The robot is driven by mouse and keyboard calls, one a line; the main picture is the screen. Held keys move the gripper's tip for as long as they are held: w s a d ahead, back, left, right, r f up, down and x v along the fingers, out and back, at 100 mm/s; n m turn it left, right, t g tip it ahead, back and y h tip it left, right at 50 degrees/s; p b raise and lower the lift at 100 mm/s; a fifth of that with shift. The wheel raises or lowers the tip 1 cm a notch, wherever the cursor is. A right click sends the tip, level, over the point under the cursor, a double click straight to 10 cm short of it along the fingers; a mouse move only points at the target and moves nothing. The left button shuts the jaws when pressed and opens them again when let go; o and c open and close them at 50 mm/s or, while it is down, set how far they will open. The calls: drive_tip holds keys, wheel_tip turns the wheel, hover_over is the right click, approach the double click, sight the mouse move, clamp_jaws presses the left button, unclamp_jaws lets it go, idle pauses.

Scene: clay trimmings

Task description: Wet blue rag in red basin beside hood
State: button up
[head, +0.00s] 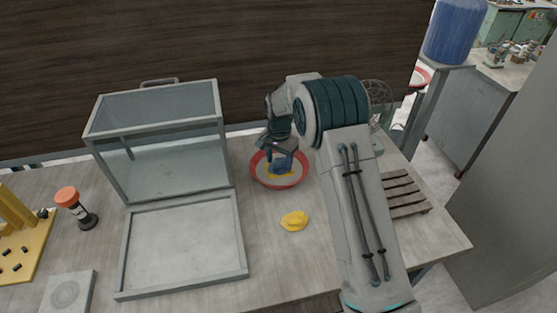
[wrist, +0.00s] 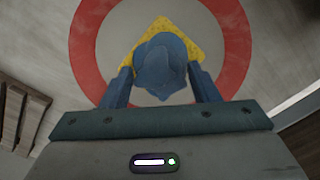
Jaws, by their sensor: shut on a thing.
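A red-rimmed basin (head: 256,172) with a pale inside stands on the table, just right of the glass-walled hood (head: 170,150). My gripper (head: 281,158) reaches down over the basin and is shut on the blue rag (head: 282,169). In the wrist view the bunched blue rag (wrist: 162,66) sits between the two fingers, above the basin's pale bottom. A yellow cloth (wrist: 163,27) lies under or behind the rag, partly hidden by it. I cannot tell whether the rag touches the basin or the yellow cloth.
A yellow lump (head: 294,221) lies in front of the basin. The hood's grey-framed front panel (head: 182,245) lies flat on the table. A slatted wooden rack (head: 405,194) is right of my arm. An orange-topped timer-like object (head: 75,207) and a yellow stand (head: 18,240) are at left.

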sight(279, 161)
drive_tip(key=shift+r+p, duration=1.9)
drive_tip(key=shift+r, duration=1.6)
